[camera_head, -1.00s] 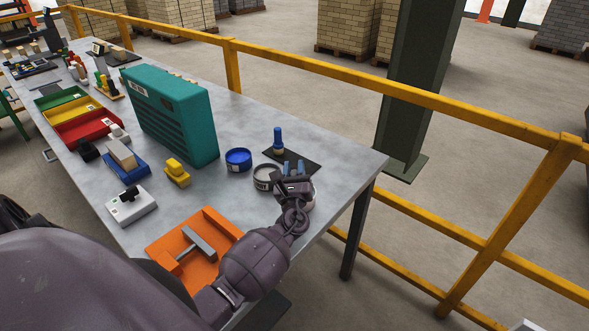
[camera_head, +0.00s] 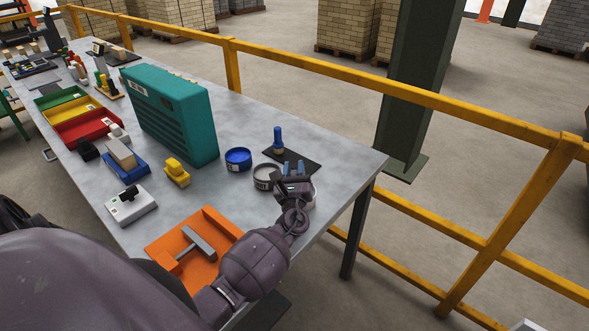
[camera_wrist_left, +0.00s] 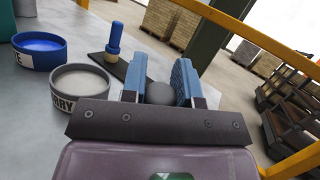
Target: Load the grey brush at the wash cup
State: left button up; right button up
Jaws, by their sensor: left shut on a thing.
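My left gripper (camera_head: 293,169) is at the near right end of the table, over the dark mat's near side. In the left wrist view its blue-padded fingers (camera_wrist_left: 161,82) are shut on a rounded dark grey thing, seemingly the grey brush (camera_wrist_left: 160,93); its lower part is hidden. A grey cup (camera_head: 266,183) with a pale filling stands just left of the gripper; in the left wrist view its label (camera_wrist_left: 66,103) ends in "RRY". A blue cup (camera_head: 238,160) stands beyond it. I cannot tell which cup is the wash cup. My right gripper is out of view.
A blue brush (camera_head: 278,140) stands upright on the dark mat (camera_head: 305,160). A teal case (camera_head: 170,115), a yellow block (camera_head: 177,172) and an orange fixture (camera_head: 215,222) are to the left. A yellow railing (camera_head: 330,75) runs behind the table.

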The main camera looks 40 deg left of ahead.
pick_arm(q)
jog(key=shift+r+p, duration=1.65)
jog(key=shift+r, duration=1.8)
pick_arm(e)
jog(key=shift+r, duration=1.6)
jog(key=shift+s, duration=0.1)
pick_arm(q)
jog(key=s+d+r+m+t+h+b, duration=0.1)
jog(key=s+d+r+m+t+h, duration=0.1)
jog(key=d+r+h, duration=0.3)
jog(key=s+d+m+t+h, duration=0.1)
jog(key=d+m+h, duration=0.2)
jog(key=d, duration=0.4)
jog(key=s+d+f+m+h+b, duration=0.1)
jog(key=s+d+f+h+b, duration=0.1)
jog(key=s+d, duration=0.4)
jog(key=shift+s+d+f+m+h, duration=0.25)
jog(key=shift+s+f+h, duration=0.55)
jog(key=shift+s+f, duration=0.45)
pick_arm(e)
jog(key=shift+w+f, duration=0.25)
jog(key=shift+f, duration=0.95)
